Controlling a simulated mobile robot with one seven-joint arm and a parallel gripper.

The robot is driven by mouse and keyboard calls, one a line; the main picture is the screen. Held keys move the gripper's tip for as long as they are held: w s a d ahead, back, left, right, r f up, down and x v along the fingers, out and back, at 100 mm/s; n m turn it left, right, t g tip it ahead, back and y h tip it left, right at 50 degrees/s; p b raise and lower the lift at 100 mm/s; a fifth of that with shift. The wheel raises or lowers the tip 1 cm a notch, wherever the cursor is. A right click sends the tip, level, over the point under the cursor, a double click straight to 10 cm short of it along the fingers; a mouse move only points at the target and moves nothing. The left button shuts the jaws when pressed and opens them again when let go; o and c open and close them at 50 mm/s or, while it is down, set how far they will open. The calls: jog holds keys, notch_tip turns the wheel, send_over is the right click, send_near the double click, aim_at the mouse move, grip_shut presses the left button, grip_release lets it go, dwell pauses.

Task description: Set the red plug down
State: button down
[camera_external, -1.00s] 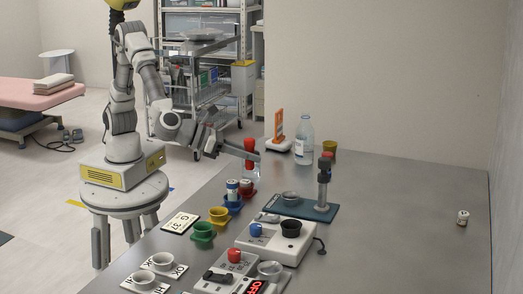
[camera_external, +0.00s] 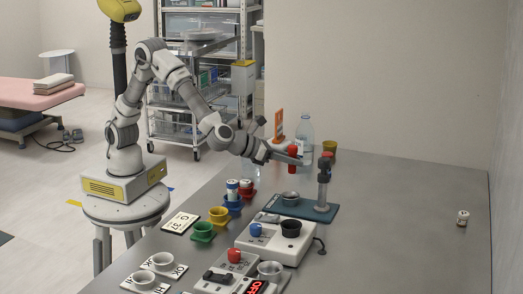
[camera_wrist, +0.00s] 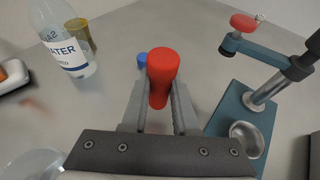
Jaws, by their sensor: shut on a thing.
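The red plug (camera_external: 292,153) is held upright between the fingers of my gripper (camera_external: 290,160), which is shut on it. In the wrist view the plug (camera_wrist: 162,70) sits between both fingertips, its rounded top toward the camera. It is over the far part of the grey table (camera_external: 400,200), just left of the press stand (camera_external: 324,185). The gap between its lower end and the table is hard to judge.
A water bottle (camera_external: 305,130), an orange sign (camera_external: 279,124) and a mustard cup (camera_external: 329,146) stand behind my gripper. The stand's blue base (camera_wrist: 225,118) carries a metal bowl (camera_wrist: 248,136). A small blue thing (camera_wrist: 142,58) shows beyond the plug. The table's right side is largely clear.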

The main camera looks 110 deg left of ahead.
aim_at(292, 173)
jog(key=shift+f+b, duration=0.85)
jog(key=shift+f, duration=1.1)
jog(key=shift+f, duration=0.2)
jog(key=c, duration=0.7)
grip_release()
jog(key=shift+r, duration=0.25)
jog(key=p+v, duration=0.3)
jog(key=v, duration=0.7)
jog(key=shift+s+d, duration=0.25)
jog(key=shift+s+d+r, duration=0.25)
jog(key=shift+s+d, duration=0.1)
jog(key=shift+s, duration=0.2)
